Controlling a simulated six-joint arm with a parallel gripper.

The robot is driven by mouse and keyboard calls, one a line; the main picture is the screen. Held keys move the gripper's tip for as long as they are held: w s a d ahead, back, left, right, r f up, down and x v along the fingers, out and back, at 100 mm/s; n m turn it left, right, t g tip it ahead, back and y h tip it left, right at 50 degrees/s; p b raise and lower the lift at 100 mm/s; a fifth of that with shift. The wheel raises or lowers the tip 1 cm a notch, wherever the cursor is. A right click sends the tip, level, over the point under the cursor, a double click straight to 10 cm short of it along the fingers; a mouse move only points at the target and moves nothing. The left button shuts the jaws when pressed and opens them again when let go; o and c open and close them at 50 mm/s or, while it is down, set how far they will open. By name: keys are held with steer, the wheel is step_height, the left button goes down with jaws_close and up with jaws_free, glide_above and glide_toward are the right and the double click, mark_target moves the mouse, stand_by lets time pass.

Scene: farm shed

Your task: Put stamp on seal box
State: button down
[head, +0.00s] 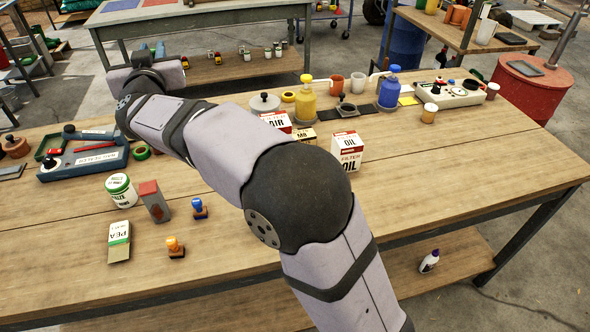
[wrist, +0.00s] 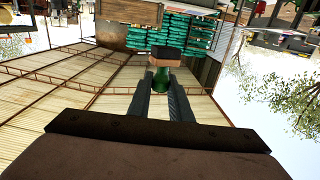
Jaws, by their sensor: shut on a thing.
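In the wrist view, my gripper (wrist: 162,88) is shut on a stamp with a green handle (wrist: 160,76) and a dark block (wrist: 166,54) at its far end. A stamp with an orange handle (head: 174,247) and one with a blue handle (head: 200,208) stand at the front of the bench. No box can be read as the seal box; candidates are a small brown-and-white carton marked M8 (head: 304,136), partly hidden by my arm, and a PEA packet (head: 119,242).
Two filter cartons, one marked OIL (head: 347,152) and one marked AIR (head: 276,121), stand mid-bench. A yellow bottle (head: 306,102) and a blue bottle (head: 389,92) stand behind. A blue-grey device (head: 82,158) is at left. The bench's right front is clear.

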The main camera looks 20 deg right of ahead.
steer(key=s+d+f+n+y+p, duration=0.1)
steer(key=d+p, duration=0.3)
steer(key=d, duration=0.9)
steer(key=s+d+f+n+y+p, duration=0.1)
steer(key=d+f+y+p, duration=0.15)
steer(key=d, duration=1.05)
steer(key=s+d+f+n+g+y+p, duration=0.1)
steer(key=s+d+f+p, duration=0.2)
steer(key=s, duration=0.5)
steer(key=s+d+f+n+y+p, duration=0.1)
steer(key=s+d+y+p, duration=0.15)
steer(key=s+d, duration=0.45)
step_height(320, 180, down, 6)
steer(key=s+a, duration=0.2)
steer(key=shift+r+h+p, duration=0.15)
steer(key=shift+h+p, duration=0.15)
steer(key=shift+p, duration=0.05)
steer(key=shift+f+p, duration=0.3)
steer(key=shift+f, duration=2.8)
